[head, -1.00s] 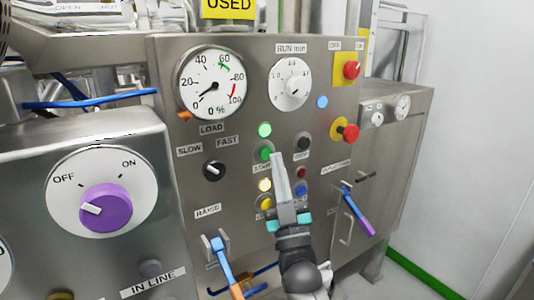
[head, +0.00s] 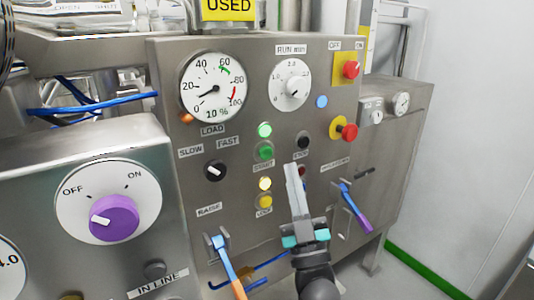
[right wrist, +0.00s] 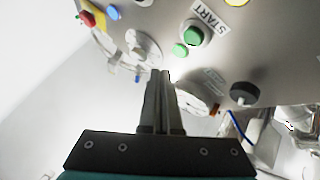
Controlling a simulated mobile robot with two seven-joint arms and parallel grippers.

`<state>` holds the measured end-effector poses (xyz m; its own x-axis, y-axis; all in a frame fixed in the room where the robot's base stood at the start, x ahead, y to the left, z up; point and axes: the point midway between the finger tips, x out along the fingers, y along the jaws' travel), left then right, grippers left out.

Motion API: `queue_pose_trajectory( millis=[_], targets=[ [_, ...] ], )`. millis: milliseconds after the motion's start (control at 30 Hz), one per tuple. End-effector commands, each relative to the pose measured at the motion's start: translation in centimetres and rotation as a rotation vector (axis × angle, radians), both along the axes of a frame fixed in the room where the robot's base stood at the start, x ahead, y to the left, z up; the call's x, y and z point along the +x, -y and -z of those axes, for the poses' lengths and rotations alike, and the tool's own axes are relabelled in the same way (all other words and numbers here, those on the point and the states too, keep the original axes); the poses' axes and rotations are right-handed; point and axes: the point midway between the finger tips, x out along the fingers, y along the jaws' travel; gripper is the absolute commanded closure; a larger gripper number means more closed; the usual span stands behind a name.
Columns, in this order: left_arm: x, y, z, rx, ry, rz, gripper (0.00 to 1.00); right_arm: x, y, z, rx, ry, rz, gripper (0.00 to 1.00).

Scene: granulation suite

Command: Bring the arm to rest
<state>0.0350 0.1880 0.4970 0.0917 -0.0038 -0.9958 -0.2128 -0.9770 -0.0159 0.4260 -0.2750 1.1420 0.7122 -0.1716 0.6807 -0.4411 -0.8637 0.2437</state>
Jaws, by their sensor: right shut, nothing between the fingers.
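My right gripper (head: 293,172) is in front of the steel control panel (head: 230,135), its fingers shut with nothing between them and pointing up. It is right of the green START button (head: 264,152) and below the black STOP button (head: 303,143). My left gripper is not in view.
The load gauge (head: 213,87) reads about 10 %. A red emergency knob (head: 349,132) and a purple rotary knob (head: 114,219) also protrude. The floor at the right is free.

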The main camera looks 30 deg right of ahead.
Motion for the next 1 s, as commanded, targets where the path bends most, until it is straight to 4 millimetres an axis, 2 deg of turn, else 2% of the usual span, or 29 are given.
queue_pose_trajectory(
  millis=[467, 567, 667, 767, 800, 867, 900, 967, 1000],
  targets=[
    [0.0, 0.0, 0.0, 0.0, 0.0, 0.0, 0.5, 0.0, 0.0, 0.0, 0.0, -0.001, 0.0, 1.0],
    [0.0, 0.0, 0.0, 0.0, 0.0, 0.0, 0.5, 0.5, -0.2, 1.1, 0.008, -0.032, -0.009, 1.0],
    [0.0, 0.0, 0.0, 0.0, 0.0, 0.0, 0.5, 1.9, -0.7, 4.7, 0.037, -0.133, -0.039, 1.0],
    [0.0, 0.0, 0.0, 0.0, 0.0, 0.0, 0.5, 3.5, -1.8, 11.1, 0.083, -0.301, -0.086, 1.0],
    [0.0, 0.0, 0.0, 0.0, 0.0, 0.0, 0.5, 3.9, -2.3, 14.1, 0.104, -0.379, -0.107, 1.0],
    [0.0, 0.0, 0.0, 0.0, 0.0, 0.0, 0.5, 4.1, -3.2, 18.7, 0.136, -0.498, -0.135, 1.0],
    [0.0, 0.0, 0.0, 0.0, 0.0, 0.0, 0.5, 4.0, -3.8, 21.7, 0.158, -0.576, -0.152, 1.0],
    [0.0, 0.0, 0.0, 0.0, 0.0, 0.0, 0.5, 3.4, -4.8, 26.2, 0.186, -0.692, -0.173, 1.0],
    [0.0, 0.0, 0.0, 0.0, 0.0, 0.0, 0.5, 2.7, -5.4, 29.2, 0.207, -0.77, -0.187, 1.0]
  ],
)
